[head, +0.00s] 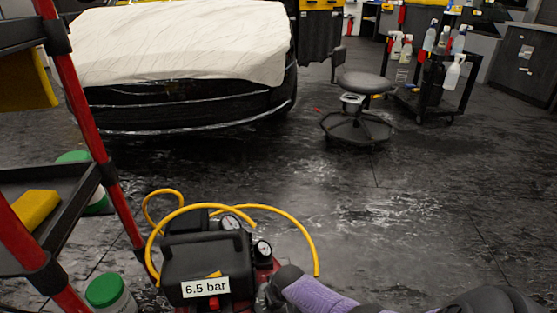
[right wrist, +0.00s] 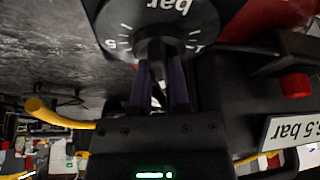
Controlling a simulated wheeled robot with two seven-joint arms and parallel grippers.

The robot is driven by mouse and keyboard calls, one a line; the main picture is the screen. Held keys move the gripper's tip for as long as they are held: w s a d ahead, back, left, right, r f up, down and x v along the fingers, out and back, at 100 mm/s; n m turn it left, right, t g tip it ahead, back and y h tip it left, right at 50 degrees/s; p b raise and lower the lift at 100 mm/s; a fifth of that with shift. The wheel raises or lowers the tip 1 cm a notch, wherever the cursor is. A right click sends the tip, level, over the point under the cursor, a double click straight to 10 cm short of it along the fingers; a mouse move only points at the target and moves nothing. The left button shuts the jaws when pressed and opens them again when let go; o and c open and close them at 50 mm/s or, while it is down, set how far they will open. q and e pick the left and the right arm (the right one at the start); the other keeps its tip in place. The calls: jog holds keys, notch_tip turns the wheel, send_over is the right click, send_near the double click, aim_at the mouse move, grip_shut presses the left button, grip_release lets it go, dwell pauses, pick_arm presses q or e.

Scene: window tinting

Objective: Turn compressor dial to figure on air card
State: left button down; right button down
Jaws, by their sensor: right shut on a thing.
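The black compressor (head: 190,250) stands on the floor at the bottom of the head view, with two round gauges. The white air card (head: 205,287) on its front reads "6.5 bar"; part of it shows in the right wrist view (right wrist: 292,130). The dial (right wrist: 160,42) shows in the right wrist view, a dark knob over a round scale marked "bar", seen upside down. My right gripper (right wrist: 160,85) has its purple fingers shut on the knob. The knob's setting is too unclear to read. My left gripper is not in view.
A yellow hose (head: 300,235) loops around and behind the compressor. A red-posted rack (head: 85,110) stands close on the left, with a green-lidded tub (head: 106,291) beside it. A covered car (head: 185,60), a stool (head: 362,84) and a bottle cart (head: 430,95) stand farther back. The middle floor is clear.

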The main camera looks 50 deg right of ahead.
jog(key=m, duration=0.1)
jog(key=m+h, duration=0.1)
jog(key=m, duration=0.1)
jog(key=shift+a+m+g+p, duration=0.2)
jog(key=shift+m+g+p, duration=0.1)
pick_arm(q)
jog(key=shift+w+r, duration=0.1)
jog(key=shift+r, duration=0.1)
pick_arm(e)
jog(key=shift+w+m+g+h, duration=0.15)
jog(key=shift+m+g+h, duration=0.4)
jog(key=shift+m, duration=1.15)
jog(key=c, duration=0.6)
grip_release()
pick_arm(q)
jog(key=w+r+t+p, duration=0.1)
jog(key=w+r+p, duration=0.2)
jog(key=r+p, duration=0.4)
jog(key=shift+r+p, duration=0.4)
jog(key=shift+p, duration=0.45)
pick_arm(e)
jog(key=v, duration=1)
